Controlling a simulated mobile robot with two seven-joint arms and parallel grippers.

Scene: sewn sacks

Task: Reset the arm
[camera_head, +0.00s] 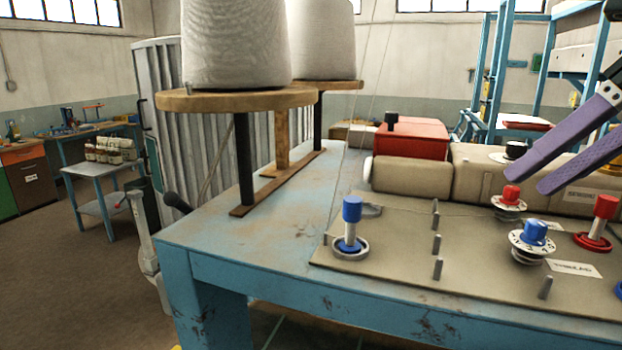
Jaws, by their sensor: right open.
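My right gripper (523,183) comes in from the upper right with two purple fingers. The fingers are apart with nothing between them, in front of the beige machine body and above the control panel. Its rear part is cut off by the right edge of the frame. My left gripper does not show. The beige machine (415,178) sits on the blue table (240,222). Its panel (390,255) carries a blue-capped lever (351,222), a blue dial (534,236), a red dial (510,198) and a red-capped lever (603,212).
Two large thread cones (237,45) stand on a wooden stand (235,99) at the table's left. Several short metal pins (438,268) rise from the panel. A red box (412,142) is behind. Open floor (70,270) lies to the left.

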